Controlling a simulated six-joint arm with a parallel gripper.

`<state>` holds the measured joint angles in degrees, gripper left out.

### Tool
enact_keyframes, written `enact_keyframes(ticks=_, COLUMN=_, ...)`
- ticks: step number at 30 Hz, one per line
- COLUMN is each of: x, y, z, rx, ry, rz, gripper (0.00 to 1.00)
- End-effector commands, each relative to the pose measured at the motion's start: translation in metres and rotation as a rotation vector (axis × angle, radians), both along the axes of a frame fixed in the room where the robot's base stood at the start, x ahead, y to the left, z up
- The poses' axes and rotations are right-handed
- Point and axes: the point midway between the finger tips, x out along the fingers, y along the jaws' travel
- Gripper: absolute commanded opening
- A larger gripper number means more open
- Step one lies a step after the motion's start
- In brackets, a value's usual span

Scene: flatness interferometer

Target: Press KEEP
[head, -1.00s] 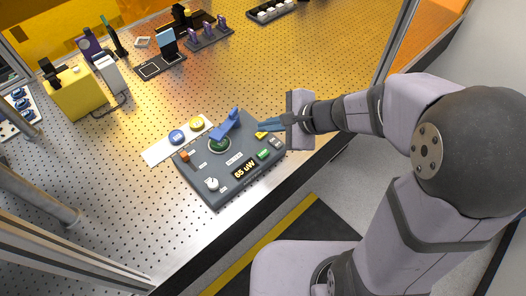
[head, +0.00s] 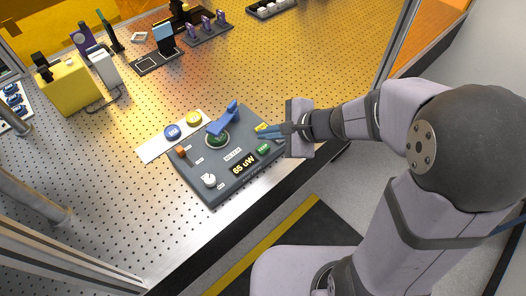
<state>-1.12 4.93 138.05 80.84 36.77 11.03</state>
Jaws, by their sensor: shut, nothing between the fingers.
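A dark grey control panel (head: 205,190) lies on the perforated table near its front edge. It carries a lit "65 uW" display (head: 243,166), a green button (head: 263,148) and a yellow button (head: 260,127) along its right side. The lettering on these buttons is too small to read, so I cannot tell which is KEEP. My gripper (head: 262,134) is shut and empty, over the panel's right end. My gripper hides part of this end.
A white strip with blue (head: 172,131) and yellow (head: 194,118) discs lies behind the panel.

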Motion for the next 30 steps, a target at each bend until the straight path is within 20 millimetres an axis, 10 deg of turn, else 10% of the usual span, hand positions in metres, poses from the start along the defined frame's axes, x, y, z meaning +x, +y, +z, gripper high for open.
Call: enact_keyframes(ticks=30, x=0.000, y=0.000, z=-0.026, rx=0.000, ry=-0.001, rz=-0.001, gripper=0.00)
